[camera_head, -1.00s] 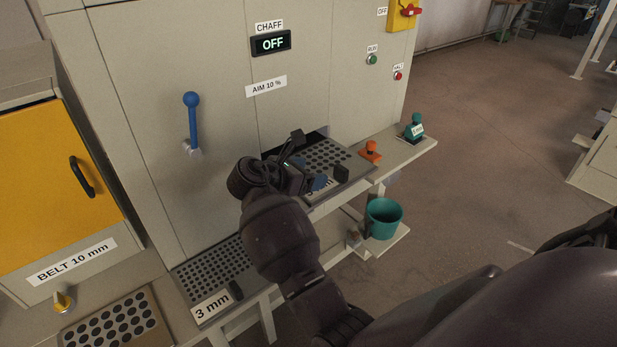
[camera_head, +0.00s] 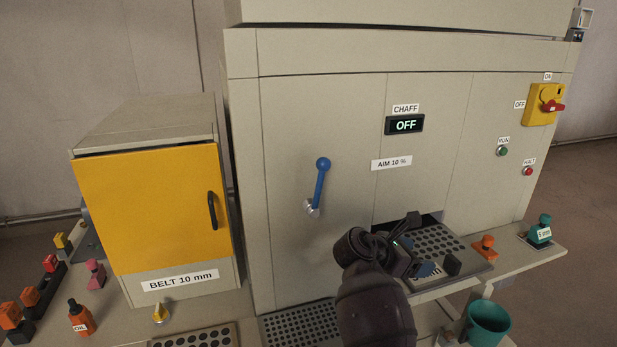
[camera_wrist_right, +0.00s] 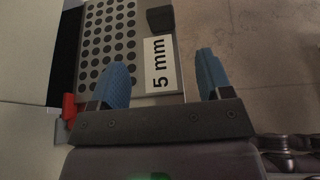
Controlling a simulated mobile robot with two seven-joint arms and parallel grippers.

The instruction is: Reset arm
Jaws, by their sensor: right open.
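My right gripper (camera_head: 418,262) is in front of the grey machine, over the front part of a perforated sieve tray (camera_head: 438,240) that sits in the machine's slot. In the right wrist view its two blue fingers (camera_wrist_right: 160,82) are spread apart with nothing between them. Beyond them lies the tray (camera_wrist_right: 98,40) with its "5 mm" label (camera_wrist_right: 160,63) and dark handle block (camera_wrist_right: 160,18). I cannot tell whether the fingers touch the tray. My left gripper is not in view.
A blue lever (camera_head: 320,182) points up on the machine, and its display (camera_head: 405,125) reads OFF. An orange clamp (camera_head: 485,246), a teal "5 mm" item (camera_head: 541,230) and a teal bucket (camera_head: 488,322) are at right. A yellow-doored cabinet (camera_head: 155,205) and several small coloured items stand at left.

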